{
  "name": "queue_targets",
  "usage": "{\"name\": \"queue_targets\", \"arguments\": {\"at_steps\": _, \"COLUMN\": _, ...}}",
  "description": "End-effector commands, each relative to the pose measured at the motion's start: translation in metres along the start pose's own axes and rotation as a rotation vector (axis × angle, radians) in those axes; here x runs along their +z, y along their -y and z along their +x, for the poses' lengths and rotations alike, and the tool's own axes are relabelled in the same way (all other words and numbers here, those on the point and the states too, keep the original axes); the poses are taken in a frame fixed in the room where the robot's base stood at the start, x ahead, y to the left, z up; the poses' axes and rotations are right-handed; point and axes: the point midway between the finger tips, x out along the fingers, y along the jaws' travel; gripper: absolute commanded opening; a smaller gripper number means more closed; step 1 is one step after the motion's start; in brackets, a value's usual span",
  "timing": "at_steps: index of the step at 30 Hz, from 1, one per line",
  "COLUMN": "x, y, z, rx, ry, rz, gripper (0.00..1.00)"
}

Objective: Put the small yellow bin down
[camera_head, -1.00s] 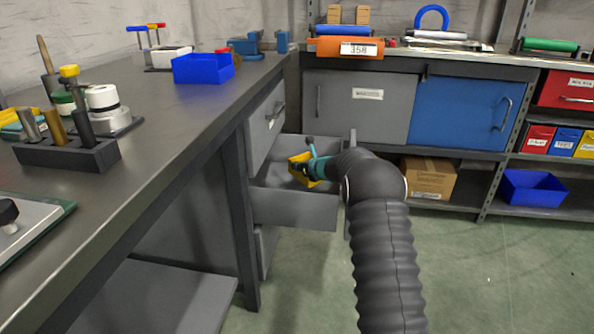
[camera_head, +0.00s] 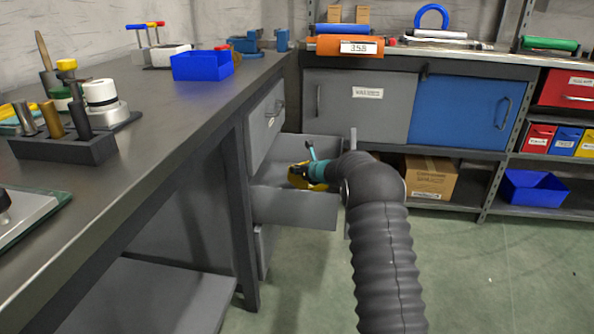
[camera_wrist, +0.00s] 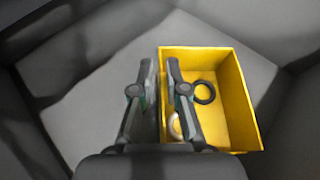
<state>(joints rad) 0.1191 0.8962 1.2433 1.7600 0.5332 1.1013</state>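The small yellow bin (camera_head: 297,181) is inside the open grey drawer (camera_head: 295,207), low and partly hidden by my gripper (camera_head: 303,172). In the wrist view the bin (camera_wrist: 232,110) is to the right of the fingers and holds a dark ring (camera_wrist: 204,93) and a pale ring (camera_wrist: 175,126). My gripper (camera_wrist: 160,64) straddles the bin's left wall, one finger outside and one inside. The fingers are close together, shut on that wall. I cannot tell for sure whether the bin's base touches the drawer floor (camera_wrist: 95,90).
The drawer's walls stand close around my gripper. The workbench (camera_head: 190,120) is to the left, with a blue bin (camera_head: 203,65) on it. A grey cabinet door (camera_head: 360,103) and a cardboard box (camera_head: 430,178) are behind. Floor at the right is clear.

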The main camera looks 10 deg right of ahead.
Motion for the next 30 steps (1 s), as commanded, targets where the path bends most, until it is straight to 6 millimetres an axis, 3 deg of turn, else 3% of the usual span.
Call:
{"name": "queue_targets", "arguments": {"at_steps": 11, "x": 0.002, "y": 0.0, "z": -0.001, "rx": 0.0, "ry": 0.0, "rz": 0.0, "gripper": 0.31}}
{"name": "queue_targets", "arguments": {"at_steps": 17, "x": 0.018, "y": 0.0, "z": -0.007, "rx": 0.0, "ry": 0.0, "rz": 0.0, "gripper": 0.31}}
{"name": "queue_targets", "arguments": {"at_steps": 30, "x": 0.012, "y": 0.001, "z": -0.086, "rx": -0.001, "ry": 0.0, "rz": 0.0, "gripper": 0.31}}
